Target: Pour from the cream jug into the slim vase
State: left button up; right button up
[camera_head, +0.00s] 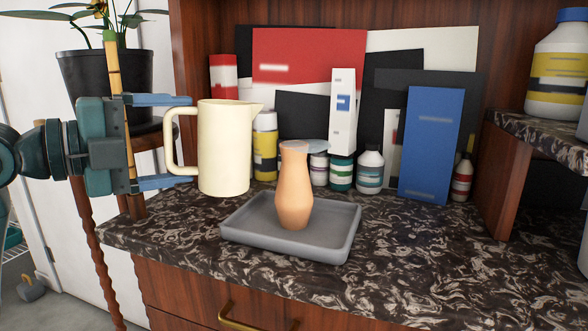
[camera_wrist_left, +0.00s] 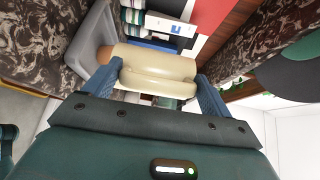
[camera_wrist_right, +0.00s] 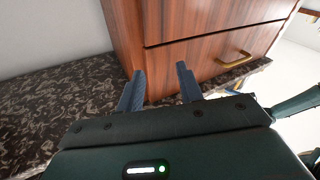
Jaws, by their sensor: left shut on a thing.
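The cream jug (camera_head: 224,150) is upright at the left of the marble counter, its spout facing right toward the vase. I cannot tell whether its base touches the counter. My left gripper (camera_head: 190,141) is shut on the jug at its handle side. The left wrist view shows the jug (camera_wrist_left: 160,62) between the blue fingers (camera_wrist_left: 157,88). The slim orange vase (camera_head: 294,190) stands upright in a grey tray (camera_head: 335,243), right of the jug and apart from it. My right gripper (camera_wrist_right: 160,88) is open and empty in the right wrist view, near a wooden drawer front.
Behind the vase stand several bottles, including a yellow one (camera_head: 265,148), a white box (camera_head: 342,112) and a blue box (camera_head: 430,145). A raised marble shelf (camera_head: 540,135) bounds the right. The counter right of the tray is clear. A potted plant (camera_head: 95,80) stands at far left.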

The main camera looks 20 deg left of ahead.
aim_at(163, 119)
pick_arm(q)
jog(key=shift+s+a+f+t+h+b, duration=0.1)
jog(key=shift+a+f+t+h+b, duration=0.2)
jog(key=shift+b, duration=0.5)
pick_arm(e)
jog(key=shift+w+a+f+m, duration=0.1)
jog(key=shift+w+a+m, duration=0.1)
jog(key=shift+m, duration=0.1)
pick_arm(q)
jog(key=shift+d, duration=0.1)
pick_arm(e)
jog(key=shift+t, duration=0.3)
